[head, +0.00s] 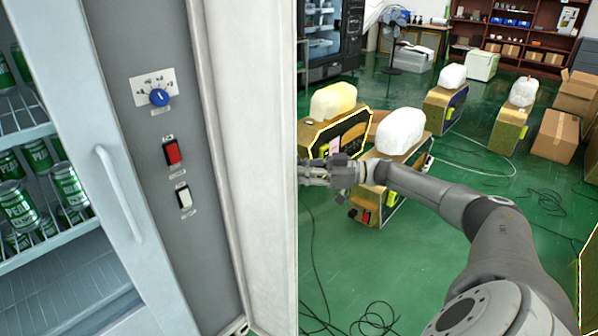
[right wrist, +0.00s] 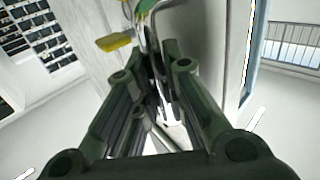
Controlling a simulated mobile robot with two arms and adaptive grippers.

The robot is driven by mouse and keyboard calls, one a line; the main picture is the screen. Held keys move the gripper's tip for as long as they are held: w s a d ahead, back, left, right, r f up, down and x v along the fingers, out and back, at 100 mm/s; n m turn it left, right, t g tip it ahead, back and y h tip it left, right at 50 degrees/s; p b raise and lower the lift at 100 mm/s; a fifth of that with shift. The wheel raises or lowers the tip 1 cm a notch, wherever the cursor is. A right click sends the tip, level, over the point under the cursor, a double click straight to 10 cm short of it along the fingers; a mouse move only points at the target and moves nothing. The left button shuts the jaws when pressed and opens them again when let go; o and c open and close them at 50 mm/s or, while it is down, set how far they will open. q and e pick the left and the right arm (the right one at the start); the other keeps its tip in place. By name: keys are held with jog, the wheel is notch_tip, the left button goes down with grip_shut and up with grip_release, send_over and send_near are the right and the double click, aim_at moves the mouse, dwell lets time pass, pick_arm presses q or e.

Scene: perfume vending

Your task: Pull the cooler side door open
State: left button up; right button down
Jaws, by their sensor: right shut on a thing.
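The cooler side door (head: 232,150) is a tall white panel in the middle of the head view. It stands swung out, and a grey control panel (head: 170,225) shows to its left. My right gripper (head: 304,172) is at the door's right edge, its fingertips partly hidden by the door. In the right wrist view, the fingers (right wrist: 158,55) are close together on a thin, curved handle (right wrist: 143,14) beside a pale panel; its details are hard to make out. My left gripper is not in view.
The grey panel carries a blue knob (head: 159,97), a red switch (head: 172,152) and a white switch (head: 184,196). Left is the cooler's glass front door with a white handle (head: 118,192). Box-shaped machines with jugs (head: 400,131) stand behind my right arm; cables lie on the green floor (head: 350,270).

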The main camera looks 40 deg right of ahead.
jog(key=shift+w+d, duration=0.2)
jog(key=shift+d, duration=0.15)
jog(key=c, duration=1.8)
grip_release()
jog(key=shift+w+a, duration=0.1)
jog(key=shift+o, duration=0.2)
jog(key=v, duration=1.2)
